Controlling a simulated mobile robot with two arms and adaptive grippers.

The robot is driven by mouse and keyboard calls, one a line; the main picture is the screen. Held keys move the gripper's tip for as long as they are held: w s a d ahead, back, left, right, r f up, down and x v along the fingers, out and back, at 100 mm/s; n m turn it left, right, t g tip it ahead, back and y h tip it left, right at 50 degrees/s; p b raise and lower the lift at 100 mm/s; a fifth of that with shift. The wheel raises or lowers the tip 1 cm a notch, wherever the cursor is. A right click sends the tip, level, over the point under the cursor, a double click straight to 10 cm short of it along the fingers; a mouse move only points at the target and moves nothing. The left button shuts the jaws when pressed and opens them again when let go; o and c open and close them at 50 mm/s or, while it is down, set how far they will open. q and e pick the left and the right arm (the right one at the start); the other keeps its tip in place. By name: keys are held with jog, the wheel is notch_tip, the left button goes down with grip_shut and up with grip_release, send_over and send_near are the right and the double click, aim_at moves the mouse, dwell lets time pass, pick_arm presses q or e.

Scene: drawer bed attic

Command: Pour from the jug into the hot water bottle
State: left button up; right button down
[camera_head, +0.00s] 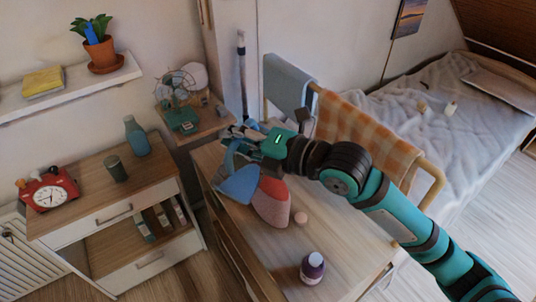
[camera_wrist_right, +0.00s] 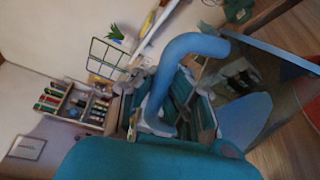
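The blue jug (camera_head: 238,186) hangs from my right gripper (camera_head: 236,146) above the drawer top. In the right wrist view, the jug's curved blue handle (camera_wrist_right: 183,52) passes between the fingers of my right gripper (camera_wrist_right: 168,108), which look closed around it. The jug's blue body (camera_wrist_right: 245,122) is beside the handle there. A red hot water bottle (camera_head: 271,204) is just right of the jug, partly hidden behind it; I cannot tell whether they touch. Its neck is not clear to see. My left gripper is in neither view.
A purple bottle (camera_head: 312,268) and a small pinkish round piece (camera_head: 301,217) are on the wooden drawer top (camera_head: 345,240). A rail with an orange checked cloth (camera_head: 365,135) stands behind. A shelf unit with a red clock (camera_head: 49,192) is left. A small fan (camera_head: 178,95) is at the back.

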aim_at(231, 163)
jog(key=shift+w+d+r+m+p, duration=0.2)
jog(key=shift+w+d+r+m, duration=0.15)
jog(key=shift+w, duration=0.2)
jog(key=shift+w+d+r+m+p, duration=0.2)
jog(key=shift+w+r+m, duration=0.15)
jog(key=shift+w, duration=0.15)
dwell(3.5)
jog(key=shift+s+a+f, duration=0.15)
jog(key=shift+s+f, duration=0.05)
jog(key=shift+s, duration=0.1)
jog(key=s+f+n+b, duration=0.1)
jog(key=s+a+f+n+b, duration=0.1)
jog(key=s+f+b, duration=0.1)
jog(key=shift+a+n, duration=0.3)
jog(key=shift+n, duration=0.1)
jog(key=shift+s+r, duration=0.1)
jog(key=shift+r, duration=0.15)
jog(key=shift+s+a+f+n, duration=0.15)
jog(key=shift+f+n, duration=0.15)
jog(key=shift+f, duration=0.15)
jog(key=s+a+f+n+t+b, duration=0.1)
jog(key=s+f+n+b, duration=0.3)
jog(key=f, duration=0.4)
jog(key=s+a+f+n+t+b, duration=0.1)
jog(key=s+a+f+n+b, duration=0.2)
jog(key=f+n+b, duration=0.4)
jog(key=shift+s+a+f+n+y+b, duration=0.35)
jog(key=shift+s+f+b, duration=0.45)
jog(key=shift+b, duration=0.35)
jog(key=shift+d, duration=0.1)
